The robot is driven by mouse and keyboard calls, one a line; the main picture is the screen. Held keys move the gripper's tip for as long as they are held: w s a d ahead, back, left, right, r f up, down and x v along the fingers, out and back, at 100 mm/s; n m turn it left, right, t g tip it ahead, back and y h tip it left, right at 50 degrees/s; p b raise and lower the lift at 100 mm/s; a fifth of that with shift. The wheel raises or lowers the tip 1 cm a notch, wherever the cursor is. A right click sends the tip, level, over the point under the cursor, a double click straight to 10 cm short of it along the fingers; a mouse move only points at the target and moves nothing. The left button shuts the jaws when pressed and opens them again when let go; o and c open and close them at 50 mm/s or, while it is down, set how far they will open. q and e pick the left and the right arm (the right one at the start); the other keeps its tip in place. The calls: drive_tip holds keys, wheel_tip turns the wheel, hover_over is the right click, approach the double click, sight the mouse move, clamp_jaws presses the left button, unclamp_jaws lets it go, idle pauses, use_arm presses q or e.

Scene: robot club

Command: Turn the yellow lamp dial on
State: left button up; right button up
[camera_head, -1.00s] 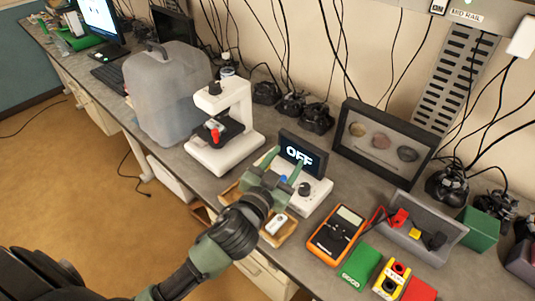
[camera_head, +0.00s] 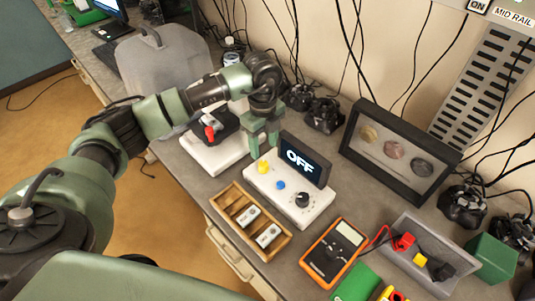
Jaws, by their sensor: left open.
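The yellow dial (camera_head: 263,167) sits at the left end of a white control box (camera_head: 262,183) on the bench. The box also carries a blue dial (camera_head: 280,185) and a black knob (camera_head: 302,200), and a dark screen (camera_head: 304,159) behind them reads "OFF". My left gripper (camera_head: 261,147) is open and points down, just behind and above the yellow dial. Its fingers look apart from the dial, though the exact gap is hard to judge. My right gripper is not in view.
A wooden tray (camera_head: 226,199) with small white items lies in front of the box. An orange multimeter (camera_head: 335,250) and a framed display (camera_head: 398,145) are to the right.

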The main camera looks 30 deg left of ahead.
sight(263, 163)
use_arm(q)
drive_tip(key=f+p, duration=0.1)
drive_tip(key=f, duration=0.3)
drive_tip(key=f+p, duration=0.1)
drive_tip(key=f, duration=0.1)
drive_tip(key=shift+s+a+f+p, duration=0.15)
drive_tip(key=shift+s+f+p, duration=0.1)
drive_tip(key=shift+s+p, duration=0.05)
drive_tip(key=shift+w+f, duration=0.2)
drive_tip(key=shift+f, duration=0.3)
clamp_jaws()
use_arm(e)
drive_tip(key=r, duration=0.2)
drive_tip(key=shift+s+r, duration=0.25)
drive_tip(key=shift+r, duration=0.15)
